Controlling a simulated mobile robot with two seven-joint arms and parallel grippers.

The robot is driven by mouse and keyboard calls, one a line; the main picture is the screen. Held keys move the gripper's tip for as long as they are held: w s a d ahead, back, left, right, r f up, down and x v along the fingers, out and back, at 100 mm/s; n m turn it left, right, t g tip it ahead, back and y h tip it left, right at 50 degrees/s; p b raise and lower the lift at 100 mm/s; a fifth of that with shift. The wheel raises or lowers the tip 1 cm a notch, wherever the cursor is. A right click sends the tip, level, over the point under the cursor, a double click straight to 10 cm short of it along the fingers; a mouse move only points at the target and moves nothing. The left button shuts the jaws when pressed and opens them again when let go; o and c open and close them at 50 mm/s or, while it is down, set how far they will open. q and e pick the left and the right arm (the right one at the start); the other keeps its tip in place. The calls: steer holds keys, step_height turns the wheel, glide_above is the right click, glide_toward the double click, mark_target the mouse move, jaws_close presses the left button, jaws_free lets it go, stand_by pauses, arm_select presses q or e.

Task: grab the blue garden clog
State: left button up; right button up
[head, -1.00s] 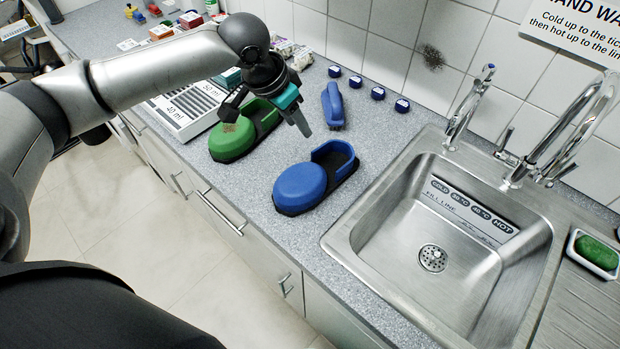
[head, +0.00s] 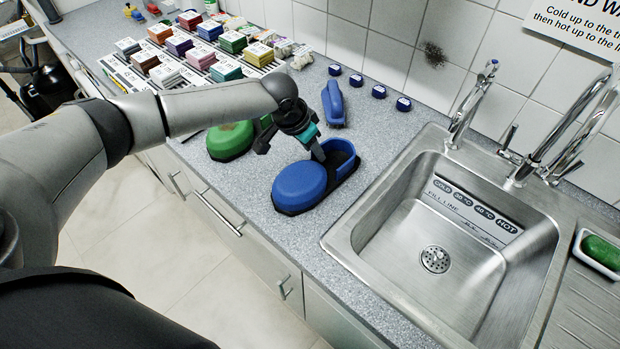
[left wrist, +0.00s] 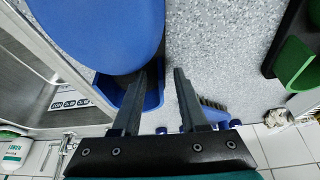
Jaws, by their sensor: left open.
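The blue garden clog (head: 300,187) lies on the grey counter beside the sink, its rounded toe toward the front edge and its open heel toward the wall. It also shows in the left wrist view (left wrist: 100,30). My left gripper (head: 312,150) is open and empty at the clog's heel part, hiding some of its rim. In the left wrist view its fingers (left wrist: 168,70) point along the clog's side, one over the dark inside and one over the counter, with the blue side rim between them. I cannot tell whether they touch it. My right gripper is not in view.
A green clog (head: 230,140) lies to the left, partly behind my left arm. A blue brush (head: 333,104) and several blue caps stand behind. The steel sink (head: 440,240) is to the right. Several coloured blocks fill the counter's far left.

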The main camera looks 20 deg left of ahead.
arm_select(q)
steer(key=shift+w+d+f, duration=0.1)
steer(key=shift+w+f, duration=0.05)
steer(key=shift+f, duration=0.35)
steer(key=shift+c, duration=0.4)
jaws_close()
stand_by(0.7)
